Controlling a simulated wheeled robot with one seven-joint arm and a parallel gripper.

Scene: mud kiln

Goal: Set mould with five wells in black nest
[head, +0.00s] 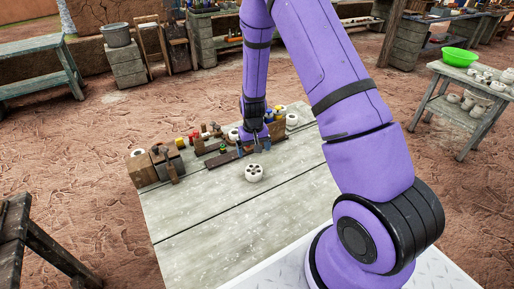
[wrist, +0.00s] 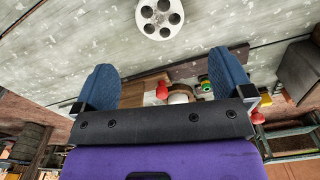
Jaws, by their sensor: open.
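The mould with five wells, a round whitish piece (head: 254,173), lies flat on the grey table with its dark wells facing up. It also shows at the top of the wrist view (wrist: 160,18). My gripper (head: 254,148) is above the table's back part, just behind the mould. In the wrist view its two blue fingers (wrist: 164,80) are spread wide with nothing held between them; the mould is beyond their tips. I cannot pick out a black nest for certain among the dark pieces along the table's back edge, partly hidden by my arm.
The grey table (head: 215,225) is bare in its front and middle. Small items crowd its back edge: brown blocks (head: 142,168), red and yellow pieces, white rounds (head: 292,119). A side table with a green bowl (head: 459,56) stands at right; a bench is at left.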

